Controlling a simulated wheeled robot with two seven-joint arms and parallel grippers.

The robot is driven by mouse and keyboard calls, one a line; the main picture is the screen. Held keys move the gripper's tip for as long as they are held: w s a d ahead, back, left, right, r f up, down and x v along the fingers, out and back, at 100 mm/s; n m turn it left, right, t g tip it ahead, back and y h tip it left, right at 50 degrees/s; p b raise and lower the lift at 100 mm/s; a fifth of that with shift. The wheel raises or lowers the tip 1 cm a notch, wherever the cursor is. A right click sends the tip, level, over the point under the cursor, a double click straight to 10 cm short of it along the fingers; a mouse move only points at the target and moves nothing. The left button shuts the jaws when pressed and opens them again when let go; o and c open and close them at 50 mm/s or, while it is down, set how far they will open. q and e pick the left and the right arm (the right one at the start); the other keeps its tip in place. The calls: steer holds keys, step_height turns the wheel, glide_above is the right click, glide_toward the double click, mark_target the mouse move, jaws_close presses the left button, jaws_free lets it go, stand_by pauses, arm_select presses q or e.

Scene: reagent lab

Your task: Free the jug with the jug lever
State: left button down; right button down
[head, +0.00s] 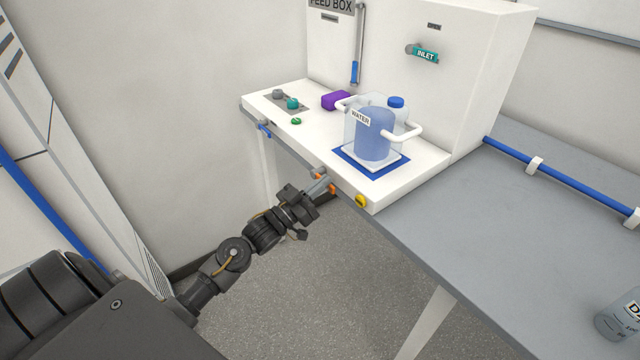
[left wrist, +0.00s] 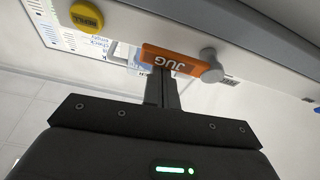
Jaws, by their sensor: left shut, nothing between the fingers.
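The jug lever is orange with the word JUG on it; it shows in the left wrist view (left wrist: 183,64) with a grey round pivot (left wrist: 210,66) at its right end. In the head view the lever (head: 331,187) is a small orange piece at the front edge of the feed box ledge. My left gripper (head: 318,188) is shut and empty, its fingertips right at the lever; whether they touch it I cannot tell. In the left wrist view its fingers (left wrist: 161,88) point at the lever's middle. The jug (head: 375,133), labelled WATER, stands upright on a blue mat, with a white bar around it. My right gripper is out of view.
A yellow knob (head: 361,201) sits on the ledge's front, right of the lever. Knobs (head: 292,103) and a purple block (head: 335,100) are on the ledge. The teal INLET handle (head: 425,55) is on the wall panel. The grey bench (head: 500,230) is mostly bare.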

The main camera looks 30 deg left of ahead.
mark_target(321, 172)
arm_select(q)
step_height(321, 172, up, 4)
steer(key=p, duration=0.4)
steer(key=b+v, duration=0.3)
steer(key=v, duration=0.7)
steer(key=shift+w+a+f, duration=0.1)
